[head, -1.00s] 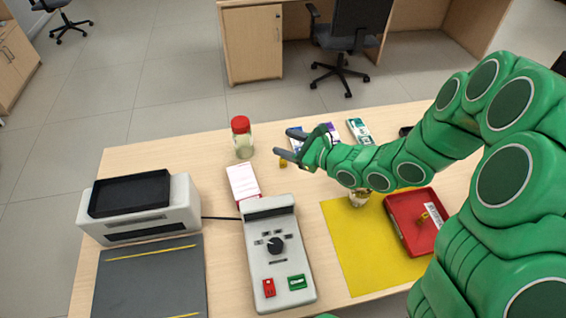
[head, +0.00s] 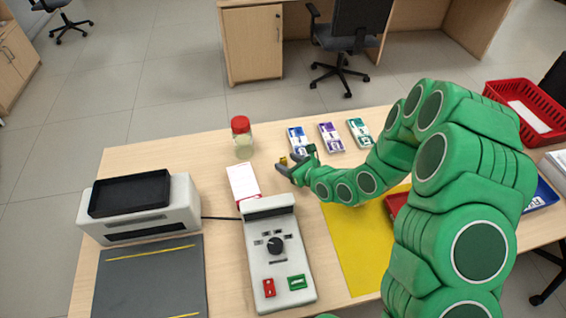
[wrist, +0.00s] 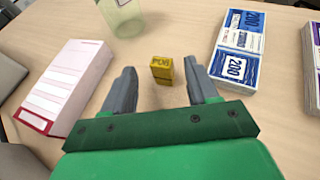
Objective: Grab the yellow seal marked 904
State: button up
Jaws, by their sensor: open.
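The yellow seal (wrist: 162,72) is a small yellow block standing on the counter, with dark marks on its upper face that I cannot read surely. In the head view the seal (head: 283,161) is partly hidden by the fingers. My gripper (wrist: 159,76) is open and low over the counter, with one finger on each side of the seal's line. The seal shows in the gap near the fingertips, apart from both fingers. In the head view my gripper (head: 288,163) points left at it.
A glass jar with a red lid (head: 241,138) stands behind. A white pad with a red edge (wrist: 68,82) lies left, and banknote bundles (wrist: 237,46) lie right. My arm covers much of the yellow mat (head: 352,245) and red tray (head: 396,203).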

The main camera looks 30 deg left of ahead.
aim_at(285, 161)
jog(key=shift+x, duration=2.55)
jog(key=shift+w+r, duration=0.15)
jog(key=shift+c, duration=0.2)
jog(key=c, duration=1)
